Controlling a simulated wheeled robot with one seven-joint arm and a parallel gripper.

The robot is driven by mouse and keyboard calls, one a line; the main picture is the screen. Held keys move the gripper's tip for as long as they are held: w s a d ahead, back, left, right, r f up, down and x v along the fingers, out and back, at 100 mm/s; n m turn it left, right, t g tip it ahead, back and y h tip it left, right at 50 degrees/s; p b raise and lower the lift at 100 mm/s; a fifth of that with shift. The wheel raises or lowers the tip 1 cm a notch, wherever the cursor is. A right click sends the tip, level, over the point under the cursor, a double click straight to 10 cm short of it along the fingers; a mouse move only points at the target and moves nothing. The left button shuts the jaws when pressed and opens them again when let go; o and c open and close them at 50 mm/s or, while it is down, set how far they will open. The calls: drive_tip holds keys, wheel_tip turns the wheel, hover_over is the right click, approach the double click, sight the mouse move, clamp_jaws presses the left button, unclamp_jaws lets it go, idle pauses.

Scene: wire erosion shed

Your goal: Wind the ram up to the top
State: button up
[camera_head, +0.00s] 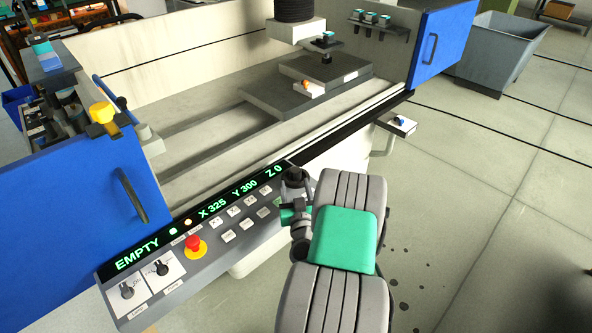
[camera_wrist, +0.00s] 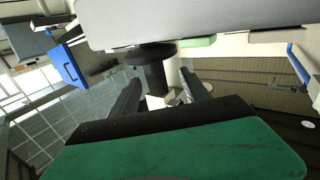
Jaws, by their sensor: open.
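The ram (camera_head: 296,30) shows at the top of the head view as a pale block under black bellows (camera_head: 294,9), partly cut off by the frame. The control panel (camera_head: 243,226) has a display (camera_head: 200,212) reading EMPTY, X 325, Y 300, Z 0. Several push buttons sit below the display. My gripper (camera_wrist: 160,78) is open at the panel's right end, its fingers mostly hidden in the head view. In the wrist view a dark round knob-like part (camera_wrist: 152,54) on a thick stem stands between the open fingers. I cannot tell whether they touch it.
A red emergency stop (camera_head: 194,243) and two dark rotary switches (camera_head: 127,291) are on the panel's left part. Dark stacked plates (camera_head: 268,92) lie on the machine bed. Blue doors (camera_head: 92,190) flank the opening. A grey bin (camera_head: 497,50) stands behind. Floor at right is mostly clear.

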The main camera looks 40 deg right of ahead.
sight(296, 172)
drive_tip(key=shift+s+d+g+h, duration=0.3)
drive_tip(key=shift+d+h, duration=0.1)
drive_tip(key=shift+d, duration=0.05)
drive_tip(key=p+x, duration=0.4)
drive_tip(key=x, duration=0.2)
drive_tip(key=shift+w+a+r, duration=0.1)
drive_tip(key=shift+a+r, duration=0.05)
drive_tip(key=shift+p+x, duration=0.35)
drive_tip(key=shift+x, duration=0.45)
drive_tip(key=shift+f, duration=0.25)
clamp_jaws()
